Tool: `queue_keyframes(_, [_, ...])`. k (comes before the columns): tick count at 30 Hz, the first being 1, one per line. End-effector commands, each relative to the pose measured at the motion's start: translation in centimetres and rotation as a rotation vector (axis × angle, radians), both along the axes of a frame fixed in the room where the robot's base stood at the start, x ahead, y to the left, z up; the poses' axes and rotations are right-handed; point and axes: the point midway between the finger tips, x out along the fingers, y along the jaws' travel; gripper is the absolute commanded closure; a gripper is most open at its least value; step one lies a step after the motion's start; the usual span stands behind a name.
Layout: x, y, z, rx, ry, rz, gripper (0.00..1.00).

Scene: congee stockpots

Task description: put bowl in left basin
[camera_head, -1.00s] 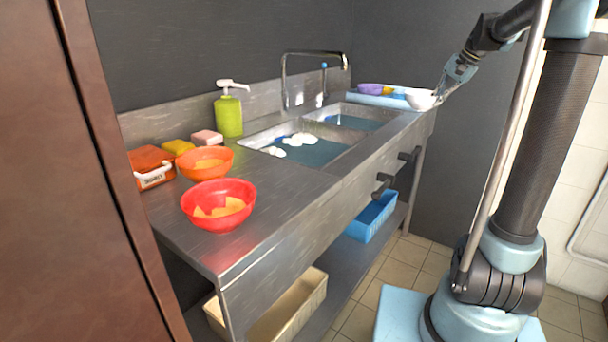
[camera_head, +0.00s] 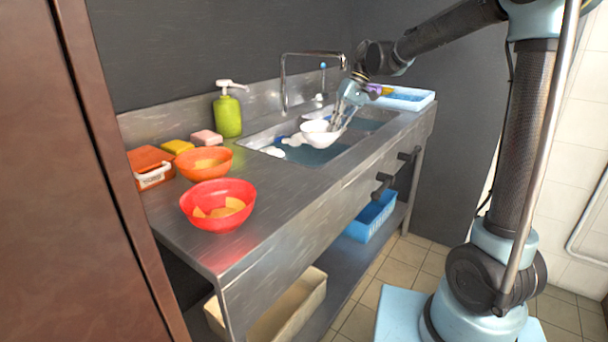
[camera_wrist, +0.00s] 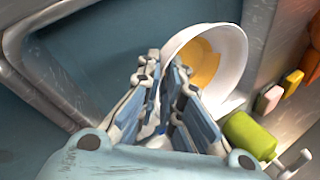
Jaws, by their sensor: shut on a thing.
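A white bowl (camera_head: 318,134) is held by my gripper (camera_head: 338,122) over the left basin (camera_head: 318,155), which holds water with white suds. In the wrist view the bowl (camera_wrist: 236,52) is tilted, with something yellow-orange inside, and my gripper (camera_wrist: 165,95) is shut on its rim. The bowl appears a little above the water. The right basin (camera_head: 378,122) lies behind my gripper and is partly hidden by it.
A red bowl (camera_head: 210,218) and an orange bowl (camera_head: 190,172) stand on the left counter. A green soap bottle (camera_head: 227,115) and a faucet (camera_head: 284,85) stand at the back. A blue-white tray (camera_head: 415,103) lies at the right end.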

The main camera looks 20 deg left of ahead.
Motion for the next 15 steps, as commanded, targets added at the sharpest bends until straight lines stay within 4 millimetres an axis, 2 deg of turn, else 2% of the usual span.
queue_keyframes(3, [-2.0,1.4,-0.6,0.0,0.001,0.075,1.0])
queue_keyframes(6, [-2.7,1.9,-1.0,0.0,0.0,0.107,1.0])
queue_keyframes(8, [-2.9,2.1,-1.4,0.0,0.0,0.116,1.0])
queue_keyframes(15, [-3.0,2.1,-5.2,0.0,0.0,0.119,1.0])
